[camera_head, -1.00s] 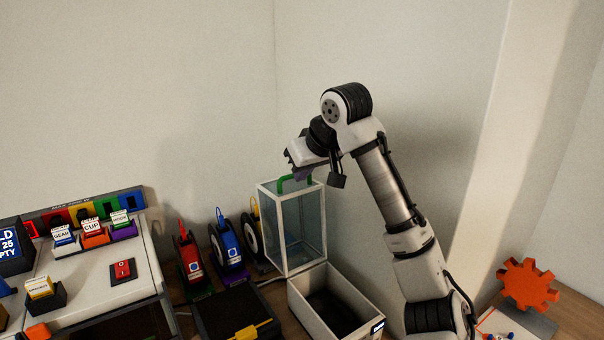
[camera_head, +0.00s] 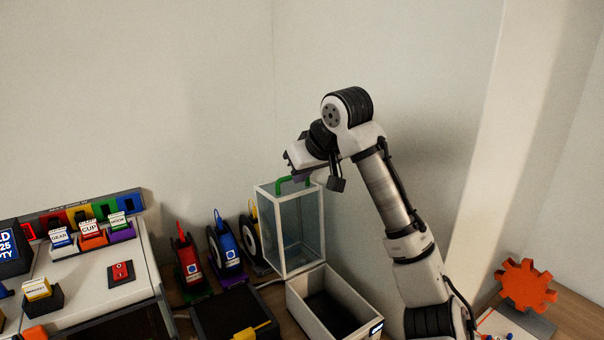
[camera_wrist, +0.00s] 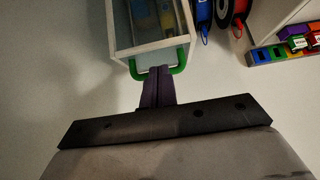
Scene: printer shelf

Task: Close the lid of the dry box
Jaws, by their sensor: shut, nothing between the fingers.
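The dry box (camera_head: 372,332) is an open-topped white bin on the table. Its lid (camera_head: 322,225), a clear panelled cover with a white frame, stands upright at the bin's far side, so the box is open. A green handle (camera_head: 283,186) is on the lid's top edge, and it also shows in the wrist view (camera_wrist: 181,62). My gripper (camera_wrist: 159,70) is shut and empty, its purple fingers at the middle of the green handle. I cannot tell whether they touch it. In the head view my gripper (camera_head: 299,178) is just above the lid's top edge, fingers mostly hidden.
Red (camera_head: 186,257) and blue (camera_head: 226,250) spool units stand left of the lid, with a yellow one partly hidden behind. A dark tray (camera_head: 225,312) lies left of the bin. A printer-like cabinet (camera_head: 75,275) is at far left. An orange gear (camera_head: 526,285) stands at right.

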